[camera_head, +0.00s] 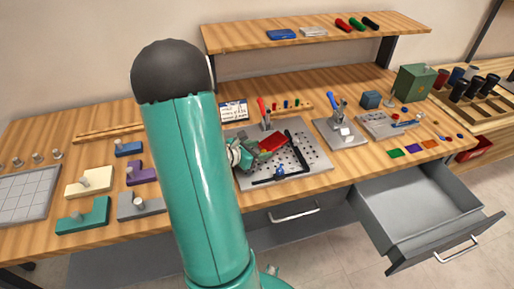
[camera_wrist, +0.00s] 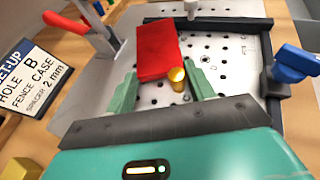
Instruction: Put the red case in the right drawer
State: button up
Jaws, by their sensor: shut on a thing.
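The red case (camera_head: 273,142) is over the perforated metal plate on the workbench. In the wrist view the red case (camera_wrist: 157,50) lies beyond and partly between the green fingers of my gripper (camera_wrist: 165,88). A brass pin (camera_wrist: 177,78) stands at its near right corner. My gripper also shows in the head view (camera_head: 262,150), shut on the case; the exact contact is hard to see. The right drawer (camera_head: 420,205) is pulled open below the bench at the right, and its visible inside is empty. The drawer beside it (camera_head: 295,213) is shut.
A black fence bar (camera_wrist: 205,18) edges the plate. A blue-handled clamp (camera_wrist: 292,65) and a red-handled clamp (camera_wrist: 75,25) stand beside it. A sign (camera_wrist: 32,82) is at left. Coloured tiles (camera_head: 412,150) lie on the bench above the open drawer.

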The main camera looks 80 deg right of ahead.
jog(key=shift+s, duration=0.1)
jog(key=o, duration=1.2)
jog(key=shift+f, duration=0.1)
jog(key=shift+a+r, duration=0.1)
jog(key=shift+r, duration=0.1)
jog(key=v, duration=1.1)
jog(key=shift+w+a, duration=0.3)
jog(key=shift+r, duration=0.1)
